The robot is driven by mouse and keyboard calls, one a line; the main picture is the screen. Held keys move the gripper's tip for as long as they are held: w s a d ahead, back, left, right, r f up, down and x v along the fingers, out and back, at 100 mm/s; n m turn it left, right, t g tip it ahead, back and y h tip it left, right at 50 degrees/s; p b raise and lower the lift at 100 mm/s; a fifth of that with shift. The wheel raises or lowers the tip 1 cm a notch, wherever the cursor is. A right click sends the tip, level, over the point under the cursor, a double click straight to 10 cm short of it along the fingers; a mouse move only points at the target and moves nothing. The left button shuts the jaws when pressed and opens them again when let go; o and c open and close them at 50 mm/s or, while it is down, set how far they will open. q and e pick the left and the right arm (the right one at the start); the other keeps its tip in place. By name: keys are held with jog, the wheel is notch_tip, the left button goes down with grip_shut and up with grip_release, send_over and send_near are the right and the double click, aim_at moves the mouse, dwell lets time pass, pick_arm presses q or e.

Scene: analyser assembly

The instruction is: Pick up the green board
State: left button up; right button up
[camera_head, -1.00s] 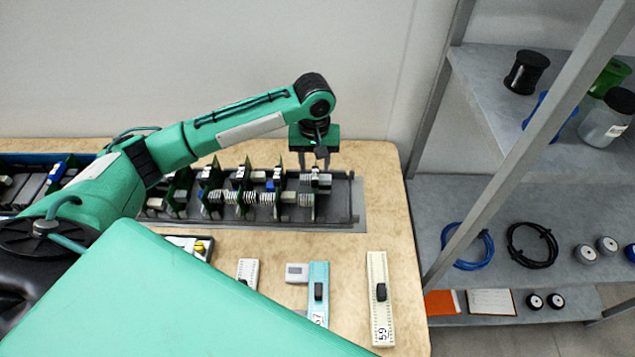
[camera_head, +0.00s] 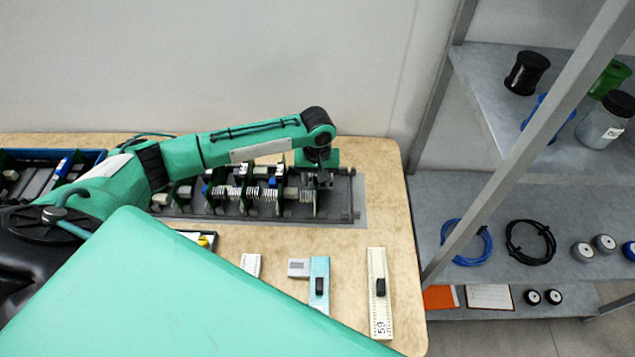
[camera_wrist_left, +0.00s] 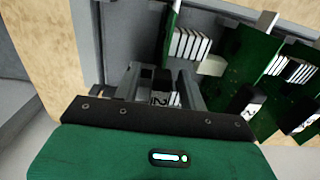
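Several green boards stand upright in a row in a dark grey rack (camera_head: 345,205) on the table. The rightmost green board (camera_head: 317,207) is partly hidden under my left gripper (camera_head: 318,178). In the left wrist view this board (camera_wrist_left: 171,30) is seen edge-on with white ribbed parts beside it. The left gripper's fingers (camera_wrist_left: 163,85) are apart, one on each side of a black block marked "2" at the board's top. I cannot see clear contact. My right gripper is not in view.
Other boards (camera_wrist_left: 255,60) stand close on the right in the wrist view. Rulers with black sliders (camera_head: 378,290) lie on the table front. A blue-edged bin (camera_head: 85,156) is at left. A metal shelf (camera_head: 520,205) stands at right.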

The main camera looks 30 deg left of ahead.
pick_arm(q)
grip_shut()
jog(key=shift+r, duration=0.15)
notch_tip(320, 180, up, 20)
jog(key=b, duration=0.2)
jog(key=shift+b, duration=0.35)
